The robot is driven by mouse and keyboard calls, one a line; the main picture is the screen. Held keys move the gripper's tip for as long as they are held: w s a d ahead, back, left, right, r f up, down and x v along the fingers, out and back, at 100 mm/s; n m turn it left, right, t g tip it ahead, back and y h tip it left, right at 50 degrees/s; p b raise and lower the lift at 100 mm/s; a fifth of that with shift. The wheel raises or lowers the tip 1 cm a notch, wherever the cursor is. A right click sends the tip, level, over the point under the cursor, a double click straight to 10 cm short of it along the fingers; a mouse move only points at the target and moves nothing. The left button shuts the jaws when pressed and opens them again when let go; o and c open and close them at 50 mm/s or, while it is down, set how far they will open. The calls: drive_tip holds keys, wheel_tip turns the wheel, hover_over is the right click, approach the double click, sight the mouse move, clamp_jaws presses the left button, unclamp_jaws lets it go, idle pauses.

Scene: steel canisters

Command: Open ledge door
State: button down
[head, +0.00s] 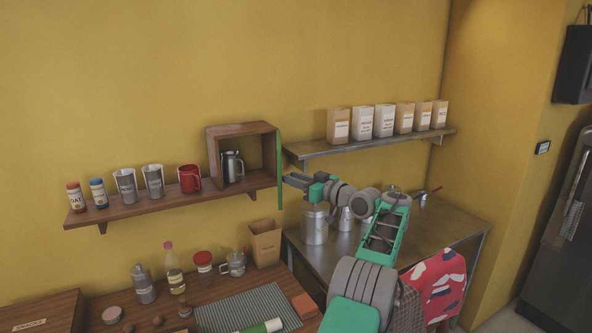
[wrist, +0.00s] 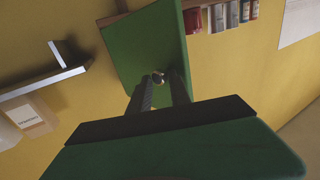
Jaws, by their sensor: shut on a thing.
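The ledge door is a green panel (head: 280,160) on the right side of a small wooden cabinet (head: 213,150) on the left wall shelf. It stands swung out, seen nearly edge-on in the head view, so the cabinet front is open. A steel jug (head: 232,166) stands inside. In the wrist view the green door face (wrist: 140,45) is tilted, with a small round metal knob (wrist: 157,77) on it. My gripper (head: 287,179) is at the door's right face. In the wrist view its two dark fingers (wrist: 161,84) are shut on the knob.
The wooden shelf (head: 130,209) holds tins, cups and a red mug (head: 189,179) left of the cabinet. A metal shelf (head: 380,142) with several cartons is to the right. Below are a cluttered wooden counter (head: 210,285) and a steel table (head: 440,226) with canisters.

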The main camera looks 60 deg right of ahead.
drive_tip(key=shift+d+r+p, duration=0.35)
drive_tip(key=shift+d+r, duration=0.2)
drive_tip(key=shift+r, duration=0.25)
drive_tip(key=c, duration=1.5)
unclamp_jaws()
drive_tip(key=shift+w+d+f, duration=0.2)
drive_tip(key=shift+w, duration=0.05)
drive_tip(key=shift+o, duration=0.8)
drive_tip(key=shift+w+d+f, duration=0.1)
drive_tip(key=shift+w+f, duration=0.05)
drive_tip(key=shift+o, duration=0.5)
drive_tip(key=shift+f, duration=0.35)
